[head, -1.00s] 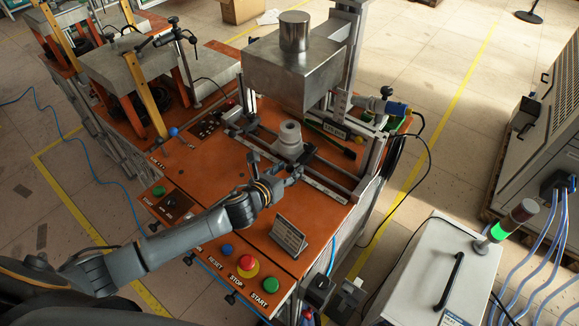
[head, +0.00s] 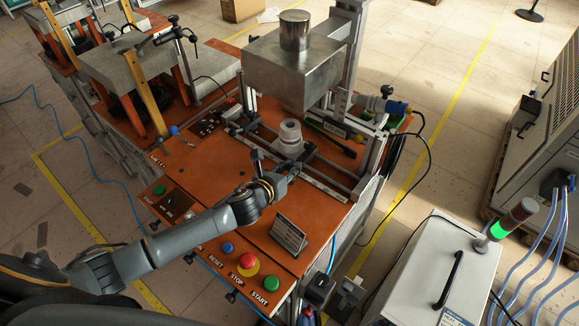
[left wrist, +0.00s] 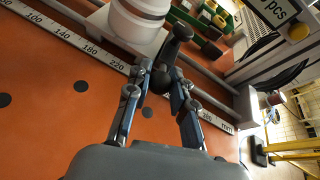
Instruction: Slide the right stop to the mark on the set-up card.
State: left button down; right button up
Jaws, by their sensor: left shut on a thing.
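My left gripper (left wrist: 161,72) is shut on the dark right stop (left wrist: 180,36), with a black knob between its fingertips. In the head view the left gripper (head: 284,172) is at the front rail, and the stop (head: 308,152) stands just right of the white stepped workpiece (head: 290,136). The workpiece also shows in the left wrist view (left wrist: 138,20), close left of the stop. A millimetre scale (left wrist: 91,49) runs along the rail. Its part just past 220 is hidden by the fingers. The set-up card (head: 289,233) stands at the front right; its print is too small to read. My right gripper is out of view.
A big metal block (head: 296,70) hangs above and behind the workpiece. Buttons, including a red stop button (head: 246,262), line the panel's front edge. The orange plate (head: 205,175) left of my gripper is mostly clear.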

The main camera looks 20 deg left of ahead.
pick_arm(q)
jog(key=shift+s+d, duration=0.3)
jog(key=shift+d, duration=0.55)
jog(key=shift+s+d, duration=0.3)
jog(key=shift+d, duration=0.55)
jog(key=c, duration=1.1)
grip_release()
jog(key=shift+a, duration=0.2)
jog(key=shift+c, duration=0.2)
jog(key=shift+w, duration=0.1)
jog(key=shift+r, duration=0.2)
notch_tip(320, 180, up, 10)
jog(key=shift+f, duration=0.25)
jog(key=shift+a, duration=0.1)
